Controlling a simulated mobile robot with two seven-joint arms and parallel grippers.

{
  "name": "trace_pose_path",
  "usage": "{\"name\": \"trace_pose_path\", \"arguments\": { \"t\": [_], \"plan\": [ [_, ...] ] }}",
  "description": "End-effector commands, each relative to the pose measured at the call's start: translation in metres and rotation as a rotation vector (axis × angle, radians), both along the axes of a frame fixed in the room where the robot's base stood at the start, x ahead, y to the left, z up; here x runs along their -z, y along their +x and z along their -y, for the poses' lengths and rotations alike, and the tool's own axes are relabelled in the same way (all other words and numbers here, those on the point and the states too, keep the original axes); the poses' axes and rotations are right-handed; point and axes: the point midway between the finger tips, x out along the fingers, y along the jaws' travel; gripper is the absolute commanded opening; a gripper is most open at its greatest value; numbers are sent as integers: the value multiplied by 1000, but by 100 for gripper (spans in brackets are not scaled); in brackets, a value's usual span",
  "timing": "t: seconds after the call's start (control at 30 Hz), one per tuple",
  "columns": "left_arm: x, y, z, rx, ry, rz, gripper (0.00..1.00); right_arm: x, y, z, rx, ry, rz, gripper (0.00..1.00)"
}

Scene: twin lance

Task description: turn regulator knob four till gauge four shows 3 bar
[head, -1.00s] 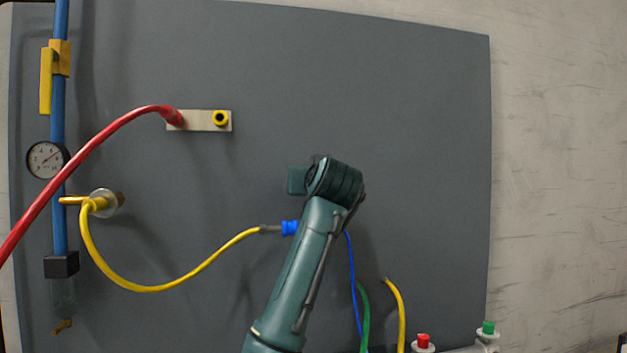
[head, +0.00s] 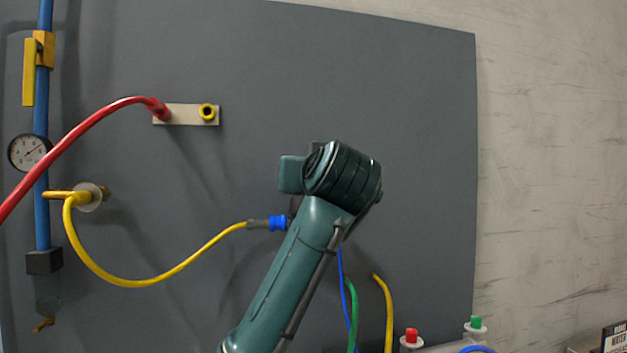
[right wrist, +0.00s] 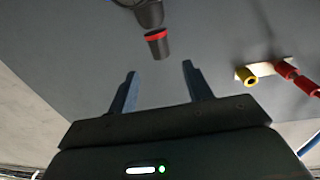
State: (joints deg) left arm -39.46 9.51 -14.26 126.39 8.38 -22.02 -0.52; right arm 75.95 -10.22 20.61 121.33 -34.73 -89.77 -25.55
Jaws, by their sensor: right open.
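A round white-faced gauge (head: 29,152) sits on the blue upright pipe at the left of the head view. Its dark needle shows, but its figures and number are too small to read. I cannot make out a regulator knob marked four. My right gripper (right wrist: 158,69) is open and empty in the right wrist view. A black cylinder with a red ring (right wrist: 157,42) is just beyond its fingertips, apart from them; I cannot tell what it is. In the head view my right arm's wrist hides that gripper. My left gripper is not in view.
A red hose (head: 90,125) runs to a plate with a yellow-ringed socket (head: 207,112). A yellow hose (head: 150,284) loops from a brass fitting to a blue connector (head: 278,223) by my arm. Red (head: 411,336) and green (head: 476,322) caps stand lower right. The panel's upper right is bare.

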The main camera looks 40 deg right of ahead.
Motion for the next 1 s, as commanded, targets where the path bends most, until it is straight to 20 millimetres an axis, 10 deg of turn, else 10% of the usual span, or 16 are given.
{"name": "trace_pose_path", "arguments": {
  "t": [1.0],
  "plan": [
    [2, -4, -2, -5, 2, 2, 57, 0, -25, -16, 0, 0, 0, 50]
  ]
}}
